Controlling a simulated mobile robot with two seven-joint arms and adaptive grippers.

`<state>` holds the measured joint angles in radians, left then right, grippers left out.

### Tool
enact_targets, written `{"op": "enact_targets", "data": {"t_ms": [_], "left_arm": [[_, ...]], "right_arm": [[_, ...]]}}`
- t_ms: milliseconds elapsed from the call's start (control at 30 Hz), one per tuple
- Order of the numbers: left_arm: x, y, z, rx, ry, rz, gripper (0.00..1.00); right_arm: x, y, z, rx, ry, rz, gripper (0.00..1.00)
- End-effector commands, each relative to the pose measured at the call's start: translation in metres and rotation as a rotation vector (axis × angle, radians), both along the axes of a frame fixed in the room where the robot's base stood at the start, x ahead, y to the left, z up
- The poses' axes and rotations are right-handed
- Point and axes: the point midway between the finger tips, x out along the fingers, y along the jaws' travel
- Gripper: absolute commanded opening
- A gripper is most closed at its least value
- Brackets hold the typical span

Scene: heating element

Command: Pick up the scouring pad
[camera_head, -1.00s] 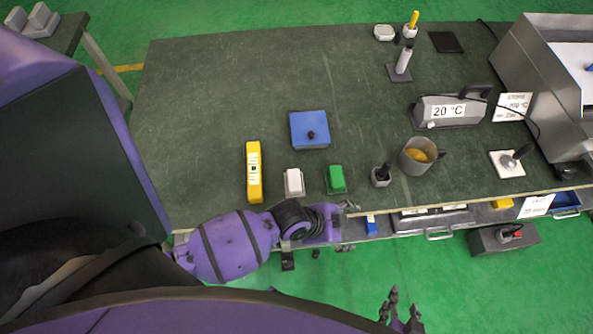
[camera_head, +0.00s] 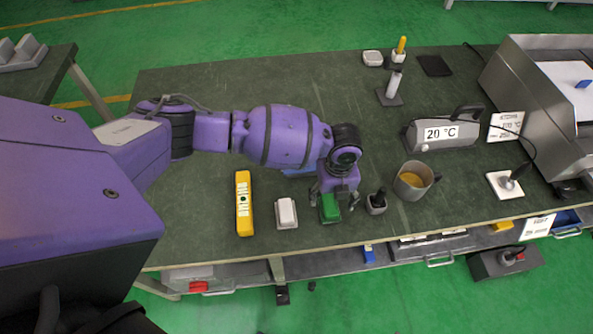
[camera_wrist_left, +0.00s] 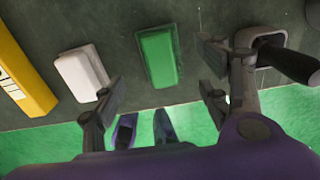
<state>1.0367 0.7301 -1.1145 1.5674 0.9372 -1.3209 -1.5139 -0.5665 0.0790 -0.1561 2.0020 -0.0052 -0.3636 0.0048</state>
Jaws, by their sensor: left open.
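The scouring pad, which I take to be the green block (camera_head: 329,208), lies on the dark green worktop near its front edge. It also shows whole in the left wrist view (camera_wrist_left: 159,57), near the top middle. My left gripper (camera_head: 334,197) is open above the pad, with a finger to each side of it in the head view. In the left wrist view the open fingers (camera_wrist_left: 160,95) are nearer the camera, and the pad lies between and beyond them. I see no contact. My right gripper is not in view.
A white block (camera_head: 286,213) and a yellow bar (camera_head: 243,203) lie left of the pad. A dark-handled tool in a small holder (camera_head: 376,203) and a mug (camera_head: 411,181) stand close on its right. A blue object (camera_head: 298,172) is mostly hidden behind my arm.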

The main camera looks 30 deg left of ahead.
Motion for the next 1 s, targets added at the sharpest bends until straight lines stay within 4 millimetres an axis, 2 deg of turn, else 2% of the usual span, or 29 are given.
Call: {"op": "enact_targets", "data": {"t_ms": [400, 700, 1000], "left_arm": [[0.005, -0.001, -0.054, -0.002, -0.005, 0.002, 0.69], [0.006, -0.001, -0.057, -0.004, -0.007, 0.001, 0.69], [0.006, -0.001, -0.057, -0.004, -0.007, 0.002, 0.29]], "right_arm": [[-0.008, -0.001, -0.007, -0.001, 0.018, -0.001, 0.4], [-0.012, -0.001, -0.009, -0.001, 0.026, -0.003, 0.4], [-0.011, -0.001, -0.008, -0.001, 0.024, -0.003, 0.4]]}}
